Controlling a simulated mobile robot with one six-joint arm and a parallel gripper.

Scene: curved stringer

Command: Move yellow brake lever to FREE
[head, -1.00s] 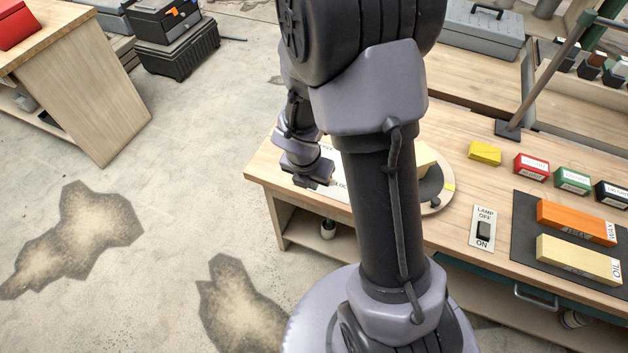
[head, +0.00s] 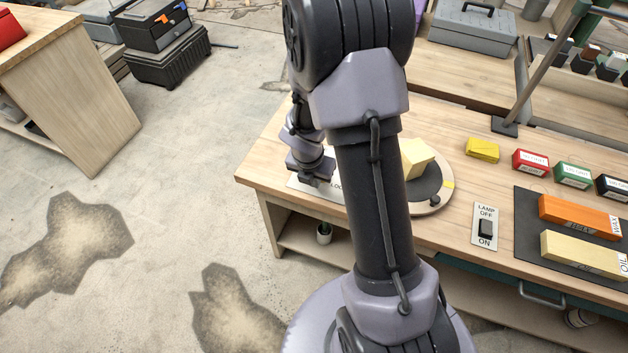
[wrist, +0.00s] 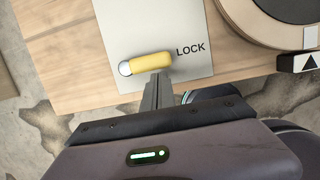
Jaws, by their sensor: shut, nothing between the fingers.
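The yellow brake lever (wrist: 152,62) shows in the wrist view as a yellow grip with a silver rounded end at its left. It lies roughly crosswise on a pale plate (wrist: 188,20), just left of the printed word LOCK. My gripper (wrist: 158,78) is shut and empty, with its fingertips right beside the lever's lower side; I cannot tell whether they touch it. In the head view my gripper (head: 316,176) is low over the plate (head: 298,184) near the bench's left end. The lever is hidden there, and the word FREE is not visible in either current view.
A round turntable (head: 443,199) with a pale yellow block (head: 417,157) stands right of my arm. A lamp switch (head: 486,228), a yellow box (head: 482,150) and wax and oil bars lie further right. Floor left of the bench is open.

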